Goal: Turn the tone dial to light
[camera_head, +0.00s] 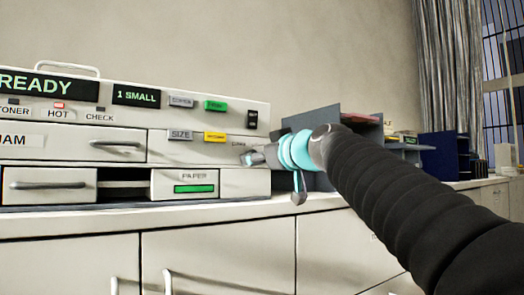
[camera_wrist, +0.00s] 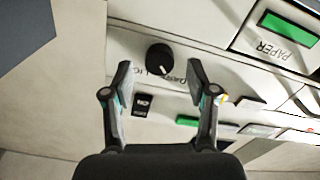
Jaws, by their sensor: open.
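The tone dial (camera_wrist: 159,58) is a round black knob on the cream copier front, seen in the wrist view, which looks upside down. Its white mark points down and slightly right in that view. Lettering lies on both sides of it, too blurred to read surely. My gripper (camera_wrist: 160,76) is open, with one finger to each side of the dial and apart from it.
The copier (camera_head: 75,137) carries a black rocker switch (camera_head: 252,119), a green button (camera_head: 215,106), a yellow button (camera_head: 214,137) and a paper drawer (camera_head: 172,183) near the dial. A dark grey sorter (camera_head: 325,119) stands behind my gripper on the cream counter (camera_head: 215,222).

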